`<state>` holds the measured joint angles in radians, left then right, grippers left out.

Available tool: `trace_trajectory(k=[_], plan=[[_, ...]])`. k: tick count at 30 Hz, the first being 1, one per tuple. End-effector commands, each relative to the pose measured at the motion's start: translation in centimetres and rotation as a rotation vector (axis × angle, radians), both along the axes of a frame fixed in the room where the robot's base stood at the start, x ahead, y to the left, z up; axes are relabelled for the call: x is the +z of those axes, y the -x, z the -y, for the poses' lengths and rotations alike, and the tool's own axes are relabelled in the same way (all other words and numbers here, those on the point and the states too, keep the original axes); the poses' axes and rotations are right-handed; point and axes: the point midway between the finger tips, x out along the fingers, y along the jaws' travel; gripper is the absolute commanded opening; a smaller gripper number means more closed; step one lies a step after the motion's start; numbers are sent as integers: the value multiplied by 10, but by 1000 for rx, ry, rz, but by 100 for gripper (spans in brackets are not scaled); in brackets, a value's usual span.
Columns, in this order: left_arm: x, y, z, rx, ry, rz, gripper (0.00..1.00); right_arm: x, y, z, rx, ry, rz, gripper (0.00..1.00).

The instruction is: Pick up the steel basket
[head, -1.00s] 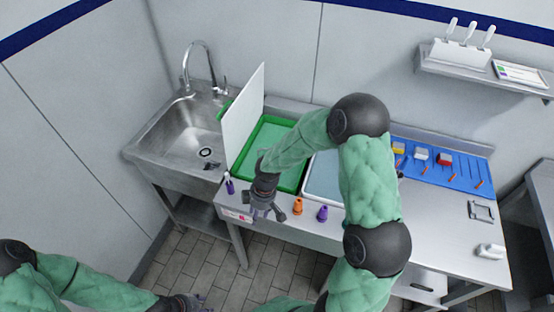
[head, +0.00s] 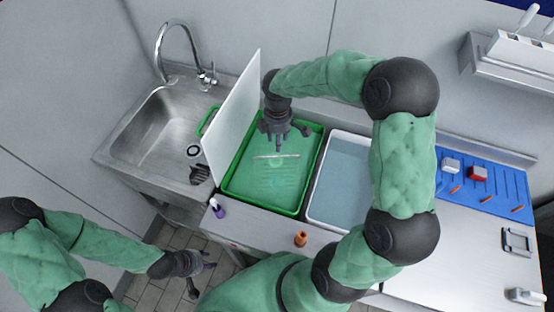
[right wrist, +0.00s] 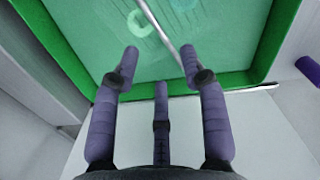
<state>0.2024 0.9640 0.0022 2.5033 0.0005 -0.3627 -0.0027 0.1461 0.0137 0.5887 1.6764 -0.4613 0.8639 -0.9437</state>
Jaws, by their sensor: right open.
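The steel basket (head: 276,156) shows as a thin pale handle bar over the green tray (head: 232,178), with faint wire lines below it in the green liquid. Most of its body is hard to make out. In the right wrist view the bar (right wrist: 158,24) runs at a slant, its lower end between the fingertips. My right gripper (head: 276,137) is open and empty above the back part of the tray, fingers pointing down near the bar. It also shows in the right wrist view (right wrist: 160,65). My left gripper (head: 205,274) hangs apart from the bench with its fingers spread and empty.
A white upright panel (head: 228,120) stands between the sink (head: 150,145) and the green tray. A white tray (head: 313,195) of clear liquid is to the right. A purple bottle (head: 217,208) and orange bottle (head: 301,239) stand along the front edge.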

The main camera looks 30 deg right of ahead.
Motion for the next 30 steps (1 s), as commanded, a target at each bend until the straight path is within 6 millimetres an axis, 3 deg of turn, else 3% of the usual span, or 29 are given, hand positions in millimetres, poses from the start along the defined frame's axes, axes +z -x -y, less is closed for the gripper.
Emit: trace_trajectory(k=[12, 19, 27, 30], plan=[[-12, 0, 0, 0, 0, -1, 40, -51, 0, 0, 2, 1, -3, 44], [-16, 0, 0, 0, 0, 0, 40, -66, -2, 0, 1, 1, -3, 44], [-28, 0, 0, 0, 0, 0, 40, -102, -6, -1, 1, 1, -3, 44], [-28, 0, 0, 0, 0, 0, 40, -107, -7, -1, 1, 1, 0, 44]])
